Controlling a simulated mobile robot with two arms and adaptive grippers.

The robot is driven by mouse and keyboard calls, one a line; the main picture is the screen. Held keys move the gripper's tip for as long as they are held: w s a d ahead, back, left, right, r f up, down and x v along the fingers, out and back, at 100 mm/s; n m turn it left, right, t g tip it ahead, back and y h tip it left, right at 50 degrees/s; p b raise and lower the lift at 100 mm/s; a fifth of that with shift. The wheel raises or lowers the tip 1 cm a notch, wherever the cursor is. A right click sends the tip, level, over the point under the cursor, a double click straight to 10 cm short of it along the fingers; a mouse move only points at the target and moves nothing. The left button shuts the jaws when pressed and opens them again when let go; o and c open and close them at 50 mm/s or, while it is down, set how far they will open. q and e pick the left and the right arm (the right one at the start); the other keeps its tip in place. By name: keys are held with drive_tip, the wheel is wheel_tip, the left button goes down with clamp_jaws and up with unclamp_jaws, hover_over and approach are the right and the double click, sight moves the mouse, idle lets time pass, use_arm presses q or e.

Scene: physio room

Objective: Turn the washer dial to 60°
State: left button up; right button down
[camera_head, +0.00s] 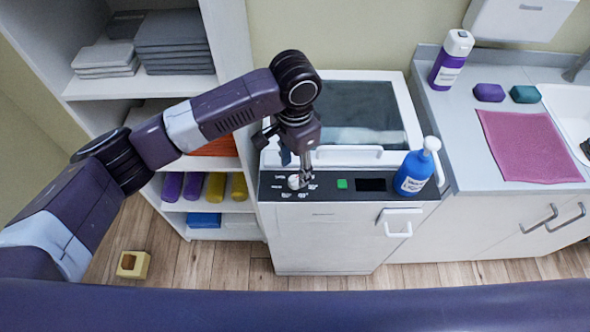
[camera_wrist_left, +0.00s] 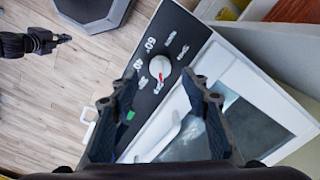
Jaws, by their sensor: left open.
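The washer dial (camera_head: 294,181) is a round white knob on the black control panel at the washer's front top. It also shows in the left wrist view (camera_wrist_left: 160,66), with a red mark on its lower side, away from the printed 60 (camera_wrist_left: 150,45). Other labels ring the knob. My left gripper (camera_head: 301,178) is at the dial, pointing down. In the left wrist view its open fingers (camera_wrist_left: 162,76) lie either side of the knob; contact is not clear. What looks like my right gripper (camera_wrist_left: 60,39) is far off at that view's left, too small to read.
A blue pump bottle (camera_head: 412,174) stands at the panel's right end, beside a dark display (camera_head: 371,185) and a green button (camera_head: 342,184). Shelves (camera_head: 225,87) with towels and rolls stand to the left. A yellow block (camera_head: 133,265) lies on the floor.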

sight(295, 178)
use_arm(q)
wheel_tip(295, 178, down, 4)
drive_tip(key=shift+r, duration=0.2)
drive_tip(key=shift+f, duration=0.3)
drive_tip(key=c, duration=0.7)
drive_tip(key=shift+p, duration=0.3)
drive_tip(key=c, duration=0.5)
use_arm(e)
drive_tip(key=shift+s+d+r, duration=0.2)
drive_tip(key=shift+s+r, duration=0.15)
